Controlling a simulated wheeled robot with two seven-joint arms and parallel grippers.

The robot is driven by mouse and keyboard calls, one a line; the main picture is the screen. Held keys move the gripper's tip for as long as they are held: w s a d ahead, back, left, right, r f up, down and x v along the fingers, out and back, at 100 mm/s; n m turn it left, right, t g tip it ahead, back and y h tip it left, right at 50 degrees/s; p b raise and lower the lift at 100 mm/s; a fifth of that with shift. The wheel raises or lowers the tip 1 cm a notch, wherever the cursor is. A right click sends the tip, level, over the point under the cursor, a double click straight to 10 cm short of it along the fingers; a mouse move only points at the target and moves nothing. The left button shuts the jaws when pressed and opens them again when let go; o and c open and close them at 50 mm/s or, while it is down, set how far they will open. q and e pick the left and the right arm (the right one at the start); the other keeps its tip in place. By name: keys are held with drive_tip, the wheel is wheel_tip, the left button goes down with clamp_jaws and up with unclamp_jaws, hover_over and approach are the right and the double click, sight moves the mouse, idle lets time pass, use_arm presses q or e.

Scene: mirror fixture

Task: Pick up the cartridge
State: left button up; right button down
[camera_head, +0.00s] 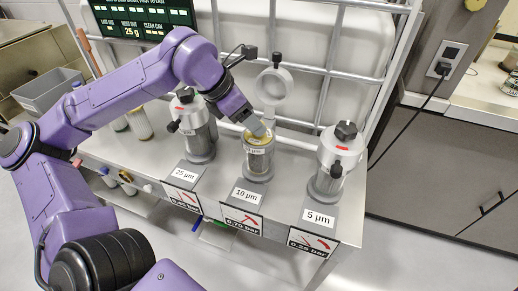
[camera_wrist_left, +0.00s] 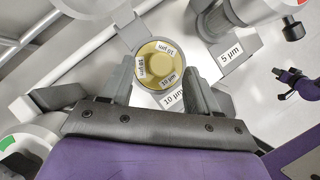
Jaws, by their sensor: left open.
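The cartridge (camera_wrist_left: 158,65) shows a round, yellowish top marked 10 µm in the left wrist view. It sits inside the middle housing (camera_head: 258,162), behind the 10 µm label, with only its upper end showing in the head view. The housing's round lid (camera_head: 274,86) is swung up and open. My left gripper (camera_head: 262,132) is at the housing's mouth. In the left wrist view its fingers are spread, one on each side of the cartridge top; I cannot tell whether they touch it. My right gripper is not clearly shown; a small purple and black part shows at that view's right edge.
Closed metal housings stand on either side, the 25 µm one (camera_head: 196,130) at left and the 5 µm one (camera_head: 335,162) at right. A white pipe frame (camera_head: 325,70) and a dark screen (camera_head: 140,20) stand behind. A grey bin (camera_head: 48,90) is at far left.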

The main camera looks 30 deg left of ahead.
use_arm(q)
drive_tip(key=shift+x, duration=1.1)
drive_tip(key=shift+r, duration=0.15)
clamp_jaws()
drive_tip(key=shift+r, duration=0.1)
wheel_tip(320, 180, up, 18)
drive_tip(key=shift+p, duration=0.45)
